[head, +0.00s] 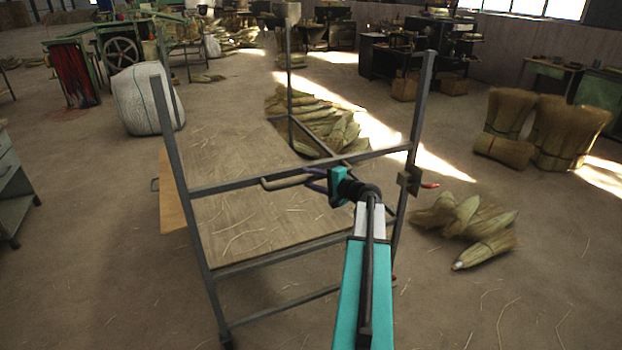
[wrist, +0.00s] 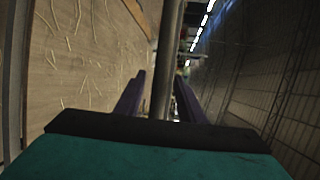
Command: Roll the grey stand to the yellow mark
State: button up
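The grey stand (head: 300,170) is a tall metal frame with upright posts and a wooden deck (head: 235,210) strewn with straw. It stands upright in front of me, with a caster at its lower left corner. A pale handle (head: 284,182) sits just under its near crossbar. My gripper (head: 316,180) is at this handle, right of its middle. In the wrist view, the purple fingers (wrist: 160,98) lie on either side of a grey bar (wrist: 166,60), with gaps showing on both sides. I see no yellow mark in either view.
A red-tipped lever (head: 430,186) juts from the stand's right post. Broomcorn bundles (head: 466,222) lie on the floor right of it, and more (head: 325,125) lie behind. A white sack (head: 146,98) stands behind left, a grey cabinet (head: 14,190) at far left. The front right floor is mostly clear.

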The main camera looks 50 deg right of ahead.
grip_shut()
jog(key=shift+a, duration=0.1)
jog(key=shift+w+d+b, duration=0.4)
jog(key=shift+w+d, duration=0.1)
jog(key=shift+w, duration=0.3)
jog(key=w+d+b, duration=0.3)
jog(key=w+d, duration=0.1)
jog(key=w, duration=0.5)
jog(key=w+d+b, duration=0.3)
jog(key=w, duration=0.7)
jog(key=shift+w+d+b, duration=0.15)
jog(key=shift+d+b, duration=0.15)
jog(key=shift+d, duration=0.05)
grip_release()
